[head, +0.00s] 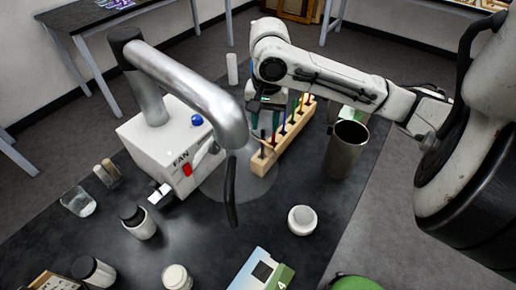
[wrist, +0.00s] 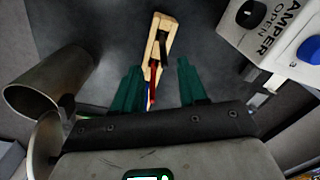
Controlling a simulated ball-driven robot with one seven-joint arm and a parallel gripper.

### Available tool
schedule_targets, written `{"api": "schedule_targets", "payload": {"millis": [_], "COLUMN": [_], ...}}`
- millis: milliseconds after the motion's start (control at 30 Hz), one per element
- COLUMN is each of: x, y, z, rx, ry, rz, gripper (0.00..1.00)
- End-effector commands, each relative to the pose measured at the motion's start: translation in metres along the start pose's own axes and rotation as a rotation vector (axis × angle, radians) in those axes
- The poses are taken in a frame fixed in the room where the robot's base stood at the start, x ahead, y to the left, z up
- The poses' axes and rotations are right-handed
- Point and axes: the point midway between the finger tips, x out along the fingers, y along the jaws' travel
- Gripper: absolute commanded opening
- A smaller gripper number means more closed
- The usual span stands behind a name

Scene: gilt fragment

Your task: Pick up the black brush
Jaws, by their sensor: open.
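The black brush (head: 263,145) stands upright at the near end of a light wooden rack (head: 262,167), with red, yellow and blue brushes behind it. In the wrist view the black brush (wrist: 164,46) is at the far end of the rack (wrist: 161,22), beyond a red brush (wrist: 154,76). My gripper (head: 264,118) has green fingers and is open above the rack, beside the brush row. In the wrist view my gripper's fingers (wrist: 160,84) are spread, with the red and blue brushes showing between them. The black brush lies beyond the fingertips, apart from them.
A white fan box (head: 160,150) with a thick metal duct (head: 190,85) stands left of the rack. A tall metal cup (head: 345,150) stands right of it. A white jar (head: 302,220) and several bottles are nearer. The dark tabletop between is fairly clear.

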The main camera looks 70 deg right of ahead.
Motion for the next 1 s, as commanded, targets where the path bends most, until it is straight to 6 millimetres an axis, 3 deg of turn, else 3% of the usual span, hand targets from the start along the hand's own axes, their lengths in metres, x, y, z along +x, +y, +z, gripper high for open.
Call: {"api": "schedule_targets", "payload": {"millis": [100,333,600,933,1000], "x": [0.018,0.034,0.071,0.078,0.078], "y": [0.000,-0.001,-0.004,-0.004,-0.004], "z": [0.000,0.000,0.000,0.001,0.001], "rx": [0.001,0.001,0.001,0.000,0.000], "ry": [-0.002,0.000,-0.001,0.000,0.000], "rz": [0.000,0.001,0.001,-0.001,-0.001], "gripper": [0.42,0.42,0.42,0.42,0.37]}}
